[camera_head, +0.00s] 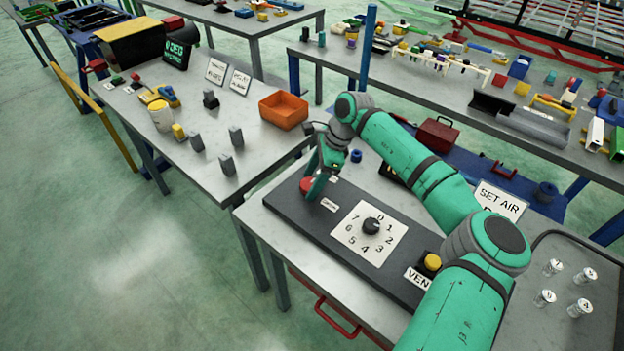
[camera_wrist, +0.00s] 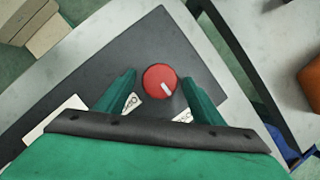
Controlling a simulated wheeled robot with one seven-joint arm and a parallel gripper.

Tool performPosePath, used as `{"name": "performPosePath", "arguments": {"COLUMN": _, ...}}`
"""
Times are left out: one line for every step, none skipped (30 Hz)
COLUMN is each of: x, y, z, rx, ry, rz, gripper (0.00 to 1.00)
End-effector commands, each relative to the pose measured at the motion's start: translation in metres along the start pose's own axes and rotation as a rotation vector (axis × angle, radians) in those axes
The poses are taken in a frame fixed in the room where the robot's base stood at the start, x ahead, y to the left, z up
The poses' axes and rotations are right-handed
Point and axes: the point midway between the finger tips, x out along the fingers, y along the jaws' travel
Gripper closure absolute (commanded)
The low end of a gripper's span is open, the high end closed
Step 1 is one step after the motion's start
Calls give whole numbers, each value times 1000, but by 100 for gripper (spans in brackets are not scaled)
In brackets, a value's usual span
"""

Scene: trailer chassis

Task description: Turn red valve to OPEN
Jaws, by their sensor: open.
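The red valve (camera_wrist: 159,79) is a round red knob with a white pointer mark, set on the dark panel (camera_wrist: 150,40). In the wrist view it lies between and just beyond the two green fingers of my gripper (camera_wrist: 158,95), with a gap on each side. The pointer mark slants toward the lower right. In the head view the valve (camera_head: 306,184) shows at the left end of the panel, partly covered by my gripper (camera_head: 318,182). Small white labels (camera_wrist: 133,101) lie beside the valve, partly hidden by the fingers, and I cannot read them fully.
On the same panel are a black numbered dial (camera_head: 371,226) and a yellow button (camera_head: 432,262) by a VENT label. An orange bin (camera_head: 284,110) stands on the bench to the left. A red toolbox (camera_head: 437,134) stands behind my arm. Small cans (camera_head: 553,267) stand at right.

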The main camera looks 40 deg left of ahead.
Motion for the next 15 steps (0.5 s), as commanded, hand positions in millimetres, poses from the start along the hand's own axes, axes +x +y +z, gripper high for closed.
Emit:
{"name": "performPosePath", "arguments": {"x": 0, "y": 0, "z": 0, "rx": 0, "ry": 0, "rz": 0, "gripper": 38}}
{"name": "performPosePath", "arguments": {"x": 0, "y": 0, "z": 0, "rx": 0, "ry": 0, "rz": 0, "gripper": 38}}
{"name": "performPosePath", "arguments": {"x": 0, "y": 0, "z": 0, "rx": 0, "ry": 0, "rz": 0, "gripper": 43}}
{"name": "performPosePath", "arguments": {"x": 0, "y": 0, "z": 0, "rx": 0, "ry": 0, "rz": 0, "gripper": 50}}
{"name": "performPosePath", "arguments": {"x": 0, "y": 0, "z": 0, "rx": 0, "ry": 0, "rz": 0, "gripper": 57}}
{"name": "performPosePath", "arguments": {"x": 0, "y": 0, "z": 0, "rx": 0, "ry": 0, "rz": 0, "gripper": 67}}
{"name": "performPosePath", "arguments": {"x": 0, "y": 0, "z": 0, "rx": 0, "ry": 0, "rz": 0, "gripper": 74}}
{"name": "performPosePath", "arguments": {"x": 0, "y": 0, "z": 0, "rx": 0, "ry": 0, "rz": 0, "gripper": 80}}
{"name": "performPosePath", "arguments": {"x": 0, "y": 0, "z": 0, "rx": 0, "ry": 0, "rz": 1, "gripper": 80}}
{"name": "performPosePath", "arguments": {"x": 0, "y": 0, "z": 0, "rx": 0, "ry": 0, "rz": 1, "gripper": 80}}
{"name": "performPosePath", "arguments": {"x": 0, "y": 0, "z": 0, "rx": 0, "ry": 0, "rz": 0, "gripper": 80}}
{"name": "performPosePath", "arguments": {"x": 0, "y": 0, "z": 0, "rx": 1, "ry": 0, "rz": 0, "gripper": 80}}
{"name": "performPosePath", "arguments": {"x": 0, "y": 0, "z": 0, "rx": 3, "ry": 0, "rz": -1, "gripper": 80}}
{"name": "performPosePath", "arguments": {"x": 0, "y": 0, "z": 0, "rx": 6, "ry": 0, "rz": -2, "gripper": 80}}
{"name": "performPosePath", "arguments": {"x": 0, "y": 0, "z": 0, "rx": 11, "ry": 0, "rz": -4, "gripper": 80}}
